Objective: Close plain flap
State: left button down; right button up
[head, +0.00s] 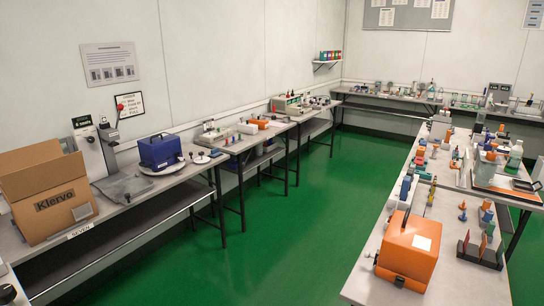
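An open cardboard box (62,222) stands on the left bench near the left edge of the view. Its front carries the dark word "Klervo" and a pale label. A plain brown flap (42,177) stands up along its near top edge, and another raised flap (30,156) shows behind it. The inside of the box is hidden, and the box's left side is cut off by the picture edge. I cannot tell which flap the task means. Neither of my grippers shows clearly.
A grey platform (123,187) and a blue tester (160,151) stand right of the box. A white upright instrument (95,150) stands behind. Dark and pale items (8,292) are cut off at the lower left. The green floor (290,225) is clear. An orange case (408,250) sits on the right bench.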

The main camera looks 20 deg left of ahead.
aim_at(20, 185)
jog(key=i+j+u, duration=0.15)
jog(key=i+u, duration=1.05)
jog(key=i+l, duration=0.05)
jog(key=i, duration=0.05)
